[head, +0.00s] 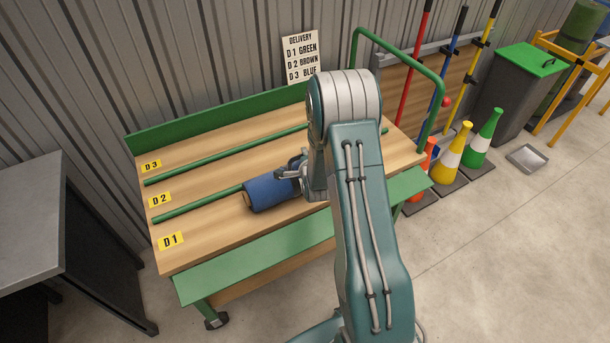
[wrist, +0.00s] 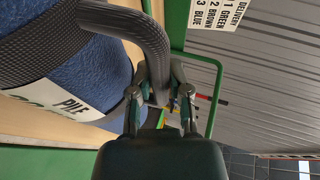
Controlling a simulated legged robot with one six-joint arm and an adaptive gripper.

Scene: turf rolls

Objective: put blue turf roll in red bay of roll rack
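The blue turf roll (head: 272,193) is over the front part of the wooden delivery bench, by the green rail between D1 and D2. The wrist view shows the blue roll (wrist: 85,72) close up, with a white label and a thick dark ribbed handle (wrist: 150,38). My gripper (head: 299,168) is at the roll's right end. In the wrist view my gripper (wrist: 160,75) has its fingers close on both sides of the handle and looks shut on it. I cannot tell whether the roll touches the bench. No red bay or roll rack is recognisable.
The bench (head: 215,225) has lanes D1, D2 and D3 with green rails. A sign (head: 301,57) lists D1 green, D2 brown, D3 blue. Cones (head: 453,155), poles and a grey bin (head: 515,90) stand right; a dark table (head: 60,215) stands left. Floor at lower right is clear.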

